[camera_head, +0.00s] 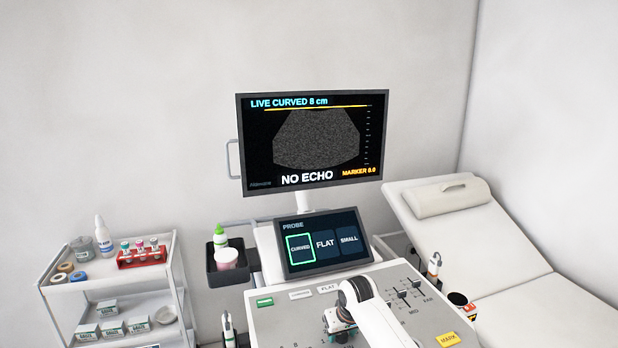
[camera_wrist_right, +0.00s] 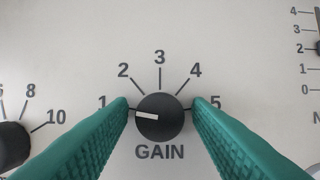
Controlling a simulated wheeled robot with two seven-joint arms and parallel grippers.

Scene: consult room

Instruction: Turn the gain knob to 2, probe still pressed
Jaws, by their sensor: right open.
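The round black gain knob (camera_wrist_right: 159,124) sits on the pale console panel above the word GAIN in the right wrist view. Its white pointer points left, close to the mark for 1; the mark for 2 is at upper left. My right gripper (camera_wrist_right: 160,104) is open, one green finger on each side of the knob; whether they touch it I cannot tell. In the head view my right arm hides the knob. The monitor (camera_head: 315,140) reads LIVE CURVED 8 cm and NO ECHO. My left gripper and any pressed probe are out of view.
The touch screen (camera_head: 322,242) has CURVED outlined in green. Sliders (camera_head: 405,292) and a yellow MARK button (camera_head: 449,340) lie on the console (camera_head: 285,325). A trolley (camera_head: 112,280) stands at left, an exam couch (camera_head: 490,260) at right. Another black knob (camera_wrist_right: 10,145) lies left of the gain knob.

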